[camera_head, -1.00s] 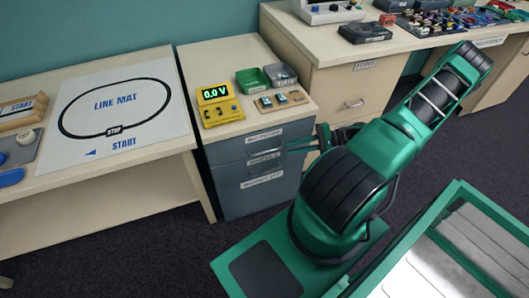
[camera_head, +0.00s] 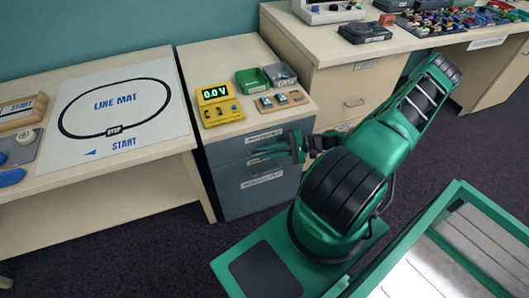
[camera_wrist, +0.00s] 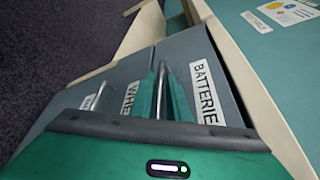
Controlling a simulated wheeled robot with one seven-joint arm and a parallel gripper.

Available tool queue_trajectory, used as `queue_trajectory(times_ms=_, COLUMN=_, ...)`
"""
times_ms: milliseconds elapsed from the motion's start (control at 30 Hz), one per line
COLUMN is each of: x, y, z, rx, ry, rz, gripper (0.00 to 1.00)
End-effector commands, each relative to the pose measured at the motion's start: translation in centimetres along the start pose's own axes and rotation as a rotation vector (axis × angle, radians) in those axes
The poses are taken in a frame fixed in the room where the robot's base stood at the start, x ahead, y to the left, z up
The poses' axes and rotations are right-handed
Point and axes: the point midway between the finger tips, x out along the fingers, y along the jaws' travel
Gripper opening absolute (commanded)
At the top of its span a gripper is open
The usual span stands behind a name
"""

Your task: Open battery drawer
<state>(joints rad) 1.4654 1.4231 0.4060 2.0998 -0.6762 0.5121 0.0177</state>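The battery drawer (camera_head: 238,149) is the top drawer of the grey cabinet and looks closed. Its white label (camera_head: 265,134) reads BATTERIES in the wrist view (camera_wrist: 206,92). My gripper (camera_head: 278,152) is in front of the cabinet's upper drawers, its fingers pointing at the front. In the wrist view my gripper (camera_wrist: 163,97) has two green fingers apart, with a silver bar handle (camera_wrist: 160,90) showing between them, beside the BATTERIES label. I cannot tell whether the fingers touch the bar. The drawer below has a WHEELS label (camera_wrist: 129,98).
On the cabinet top are a yellow meter (camera_head: 219,105), a green bin (camera_head: 252,80), a grey bin (camera_head: 280,75) and a small board (camera_head: 281,101). A table with a line mat (camera_head: 115,105) stands to the left, a desk (camera_head: 345,62) to the right.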

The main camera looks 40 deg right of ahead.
Motion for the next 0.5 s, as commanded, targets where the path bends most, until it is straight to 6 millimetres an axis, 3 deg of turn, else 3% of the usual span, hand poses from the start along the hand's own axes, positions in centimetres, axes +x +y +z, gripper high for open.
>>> queue_trajectory(times_ms=267, x=0.13, y=0.0, z=-0.01, rx=0.0, ry=0.001, rz=0.0, gripper=0.15)
queue_trajectory(times_ms=333, x=0.13, y=0.0, z=-0.01, rx=0.0, ry=0.001, rz=0.0, gripper=0.01)
queue_trajectory(times_ms=500, x=0.11, y=0.0, z=-0.02, rx=0.0, ry=0.001, rz=0.0, gripper=0.0)
